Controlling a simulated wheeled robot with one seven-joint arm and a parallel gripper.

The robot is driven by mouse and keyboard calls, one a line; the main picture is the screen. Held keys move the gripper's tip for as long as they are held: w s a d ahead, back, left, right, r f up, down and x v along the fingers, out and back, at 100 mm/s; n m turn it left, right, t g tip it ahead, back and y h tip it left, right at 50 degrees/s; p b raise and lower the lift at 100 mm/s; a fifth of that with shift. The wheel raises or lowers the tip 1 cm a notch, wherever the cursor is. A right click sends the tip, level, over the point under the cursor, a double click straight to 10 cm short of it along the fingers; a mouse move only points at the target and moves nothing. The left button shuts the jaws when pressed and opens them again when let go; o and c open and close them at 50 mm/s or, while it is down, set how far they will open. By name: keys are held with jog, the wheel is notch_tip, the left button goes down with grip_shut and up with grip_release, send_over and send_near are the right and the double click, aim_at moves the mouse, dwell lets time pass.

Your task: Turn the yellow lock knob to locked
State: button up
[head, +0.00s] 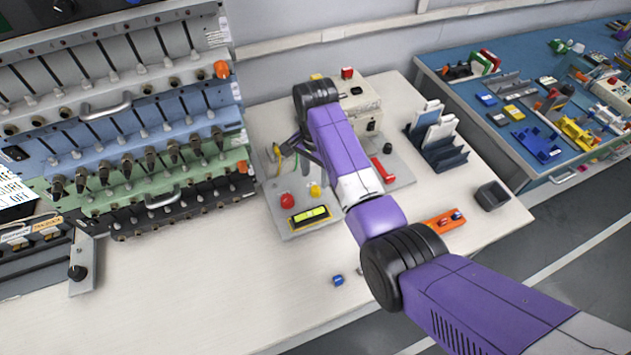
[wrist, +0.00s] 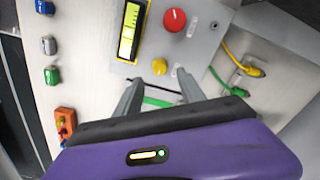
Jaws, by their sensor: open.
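I cannot tell whether a fingertip touches the knob. The knob's pointing direction is too small to read.
A rack of levers (head: 130,120) stands at the left. The front left is clear.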

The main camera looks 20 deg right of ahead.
jog(key=shift+r, duration=1.2)
jog(key=w+r+n+t, duration=0.4)
jog(key=w+t, duration=0.3)
jog(key=w, duration=0.3)
jog(key=s+r+n+t, duration=0.2)
jog(key=s, duration=1.6)
jog(key=s+r+n+t, duration=0.3)
jog(key=s, duration=1.5)
jog(key=s+r+n+t+b, duration=0.1)
jog(key=s+r+n+t, duration=0.1)
jog(key=s, duration=1.5)
jog(key=shift+s+r+n+t, duration=0.4)
jog(key=shift+r+n, duration=0.05)
jog(key=shift+n, duration=0.05)
